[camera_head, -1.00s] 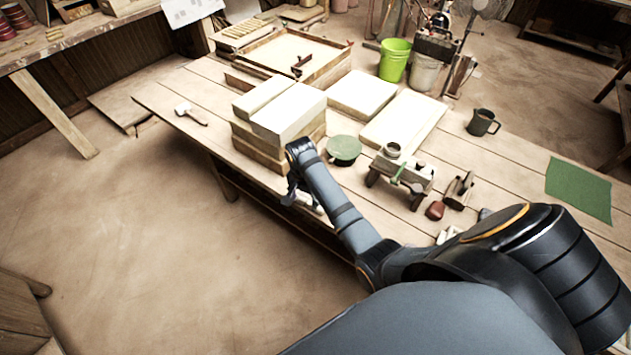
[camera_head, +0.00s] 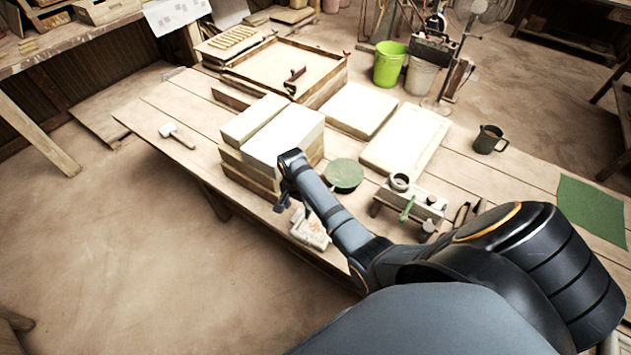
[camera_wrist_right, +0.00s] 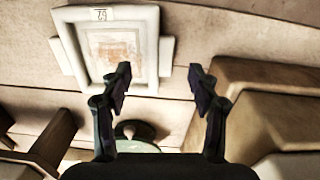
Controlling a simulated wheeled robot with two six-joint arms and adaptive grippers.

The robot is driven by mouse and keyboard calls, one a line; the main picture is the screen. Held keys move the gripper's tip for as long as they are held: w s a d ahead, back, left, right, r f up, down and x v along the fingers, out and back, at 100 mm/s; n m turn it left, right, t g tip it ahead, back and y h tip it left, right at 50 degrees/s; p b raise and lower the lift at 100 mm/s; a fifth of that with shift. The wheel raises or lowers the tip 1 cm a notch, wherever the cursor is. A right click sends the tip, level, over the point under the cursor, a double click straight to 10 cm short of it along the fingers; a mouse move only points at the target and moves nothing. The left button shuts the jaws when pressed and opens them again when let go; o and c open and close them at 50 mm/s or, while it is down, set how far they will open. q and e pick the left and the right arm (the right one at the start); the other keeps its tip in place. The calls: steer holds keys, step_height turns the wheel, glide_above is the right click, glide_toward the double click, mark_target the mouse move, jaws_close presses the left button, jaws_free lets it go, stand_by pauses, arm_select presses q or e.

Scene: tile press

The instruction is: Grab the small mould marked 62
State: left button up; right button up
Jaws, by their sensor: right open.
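The small mould (camera_head: 311,229) is a pale, shallow frame lying by the front edge of the table, partly hidden by my right arm. In the right wrist view the mould (camera_wrist_right: 150,55) has a brownish recessed middle, side lugs and a small tag that seems to read 62, turned round. My right gripper (camera_wrist_right: 160,78) is open and empty. Its fingers point toward the mould's lower right part, apart from it as far as I can tell. In the head view the right gripper (camera_head: 284,198) is beside the stacked blocks. My left gripper is not in view.
Stacked pale blocks (camera_head: 283,137) stand just behind the right gripper. A green round disc (camera_head: 344,175) and a small wooden stand (camera_head: 409,204) are to the right. A white-headed mallet (camera_head: 175,134) lies left. A dark mug (camera_head: 489,139) stands farther right.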

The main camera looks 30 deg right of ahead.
mark_target(299, 216)
step_height(299, 216, down, 3)
steer(key=shift+d+r, duration=0.1)
steer(key=shift+r, duration=0.1)
steer(key=shift+w+f, duration=0.1)
steer(key=shift+f, duration=0.75)
steer(key=c, duration=0.9)
jaws_close()
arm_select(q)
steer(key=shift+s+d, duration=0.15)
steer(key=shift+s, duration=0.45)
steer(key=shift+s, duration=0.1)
